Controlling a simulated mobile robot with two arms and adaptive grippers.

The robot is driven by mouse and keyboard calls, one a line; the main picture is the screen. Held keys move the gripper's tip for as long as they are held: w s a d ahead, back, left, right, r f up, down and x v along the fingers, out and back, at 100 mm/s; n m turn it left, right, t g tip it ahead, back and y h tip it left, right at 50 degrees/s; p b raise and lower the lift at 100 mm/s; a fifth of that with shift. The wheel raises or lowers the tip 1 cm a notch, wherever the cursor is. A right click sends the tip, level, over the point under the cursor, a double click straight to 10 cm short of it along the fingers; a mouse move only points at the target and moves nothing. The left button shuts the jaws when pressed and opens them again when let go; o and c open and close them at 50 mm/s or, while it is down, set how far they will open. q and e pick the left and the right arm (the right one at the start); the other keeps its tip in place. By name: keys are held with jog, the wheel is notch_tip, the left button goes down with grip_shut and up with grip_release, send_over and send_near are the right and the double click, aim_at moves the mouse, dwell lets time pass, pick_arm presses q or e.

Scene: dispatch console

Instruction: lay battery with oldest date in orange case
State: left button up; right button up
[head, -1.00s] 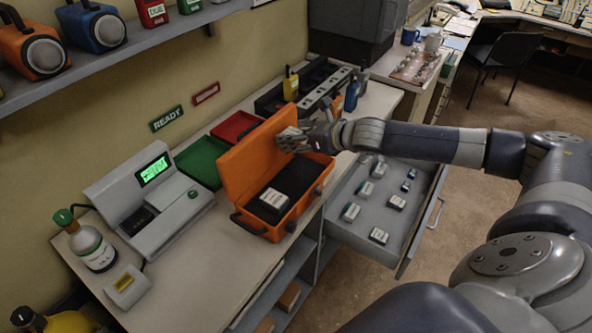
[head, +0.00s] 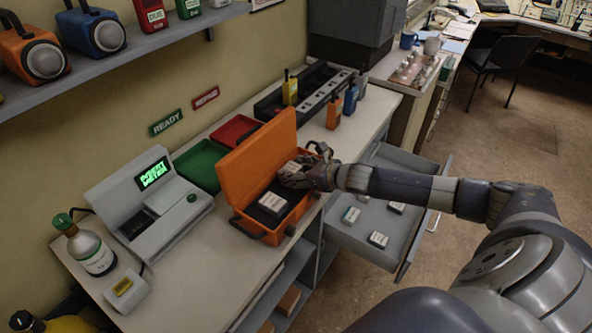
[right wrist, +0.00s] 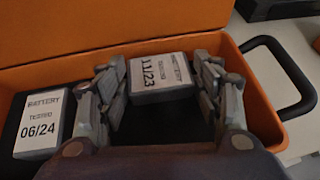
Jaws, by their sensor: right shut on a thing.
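The orange case (head: 246,217) stands open on the bench with its lid up at the back; it fills the right wrist view (right wrist: 150,27). A battery labelled "BATTERY TESTED 06/24" (right wrist: 40,122) lies at the left inside it, also in the head view (head: 272,203). My right gripper (head: 296,171) is low in the right part of the case. Its fingers are shut on a battery labelled 11/23 (right wrist: 160,77), its label facing up. I cannot tell whether that battery touches the case floor. My left gripper is not in view.
An open grey drawer (head: 372,258) with several batteries sits right of the case, partly behind my right arm. A tester (head: 150,208) with a lit green screen stands left. Green (head: 200,165) and red (head: 236,130) trays lie behind. An orange radio (head: 334,113) stands beyond.

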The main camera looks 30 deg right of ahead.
jog(key=o, duration=0.9)
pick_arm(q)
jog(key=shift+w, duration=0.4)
pick_arm(e)
jog(key=shift+o, duration=1.4)
jog(key=shift+s+d+r, duration=0.15)
jog(key=shift+s, duration=0.3)
jog(key=b+v, duration=0.1)
jog(key=v, duration=0.5)
jog(key=shift+s+b, duration=0.1)
jog(key=shift+b, duration=0.3)
jog(key=shift+v, duration=0.9)
pick_arm(q)
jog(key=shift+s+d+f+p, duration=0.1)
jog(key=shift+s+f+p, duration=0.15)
jog(key=shift+p, duration=0.35)
pick_arm(e)
jog(key=shift+v, duration=1.55)
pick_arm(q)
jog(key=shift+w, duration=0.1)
pick_arm(e)
jog(key=shift+r, duration=0.15)
